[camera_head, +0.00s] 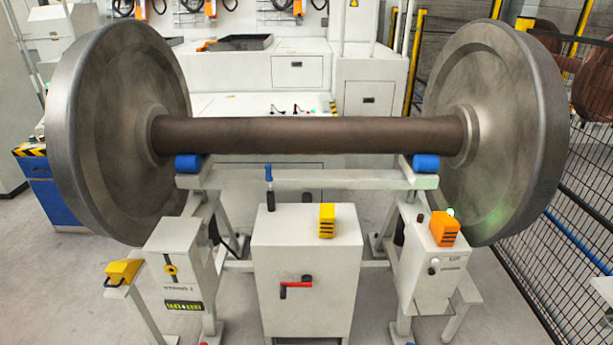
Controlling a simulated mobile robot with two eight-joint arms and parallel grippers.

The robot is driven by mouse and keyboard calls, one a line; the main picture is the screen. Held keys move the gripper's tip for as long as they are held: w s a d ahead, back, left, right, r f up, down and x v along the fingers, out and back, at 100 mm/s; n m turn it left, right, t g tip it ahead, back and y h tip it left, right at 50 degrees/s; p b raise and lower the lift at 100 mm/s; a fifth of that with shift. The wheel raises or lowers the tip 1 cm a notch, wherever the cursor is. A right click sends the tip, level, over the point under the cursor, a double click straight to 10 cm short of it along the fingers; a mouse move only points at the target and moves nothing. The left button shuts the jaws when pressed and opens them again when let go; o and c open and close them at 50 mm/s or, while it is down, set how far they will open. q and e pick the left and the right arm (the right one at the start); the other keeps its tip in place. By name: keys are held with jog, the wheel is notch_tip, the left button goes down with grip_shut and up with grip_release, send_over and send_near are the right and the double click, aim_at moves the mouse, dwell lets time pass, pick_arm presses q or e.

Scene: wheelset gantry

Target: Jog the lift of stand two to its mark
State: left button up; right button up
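A large grey wheelset, with a brown axle (310,134), lies across a pale stand (300,180) above two blue rollers (188,162) (426,163). At the stand's left is a grey box (182,262) with a yellow-and-black dial (171,269), a small label too blurred to read, and a lit green display (184,306). At the right, another grey box (437,258) carries an orange ribbed block (445,229) and small round buttons; a green light (450,212) glows behind it. I cannot tell which part is marked as stand two. Neither gripper shows.
A grey cabinet (305,260) stands between the boxes, with a red crank handle (297,286), a yellow block (327,221) and a blue-handled tool (269,185) on top. A yellow wedge (123,272) sits on a left ledge. Mesh fencing (575,235) borders the right; grey floor shows at left.

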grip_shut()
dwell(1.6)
